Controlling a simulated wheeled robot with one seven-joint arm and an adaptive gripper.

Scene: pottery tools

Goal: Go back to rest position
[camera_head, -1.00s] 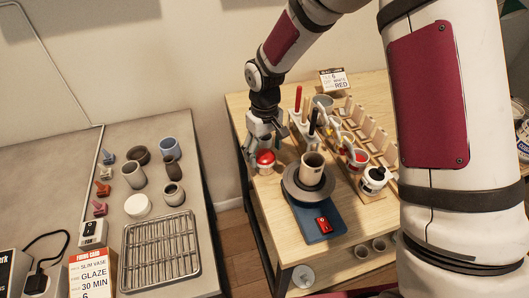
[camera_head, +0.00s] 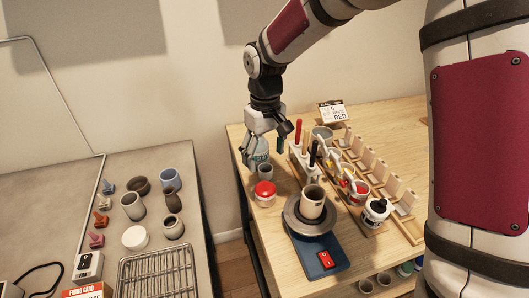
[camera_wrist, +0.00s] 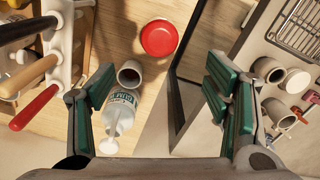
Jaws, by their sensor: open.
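My gripper (camera_head: 264,146) hangs above the far left corner of the wooden table (camera_head: 262,228). Its green-padded fingers are wide apart, with nothing held between them in the wrist view (camera_wrist: 160,105). Below it are a red-lidded jar (camera_head: 264,190), a small grey cup (camera_head: 264,170) and a white bottle with a printed label (camera_wrist: 118,110). The red lid also shows in the wrist view (camera_wrist: 159,38), clear of the fingers. The bottle is partly hidden behind the gripper in the head view.
A cup (camera_head: 312,200) stands on a wheel on a blue base (camera_head: 322,262) with a red switch. A rack of upright tools (camera_head: 297,140) stands close right of my gripper. A grey table (camera_head: 60,200) with pots and a wire rack (camera_head: 160,270) is at left.

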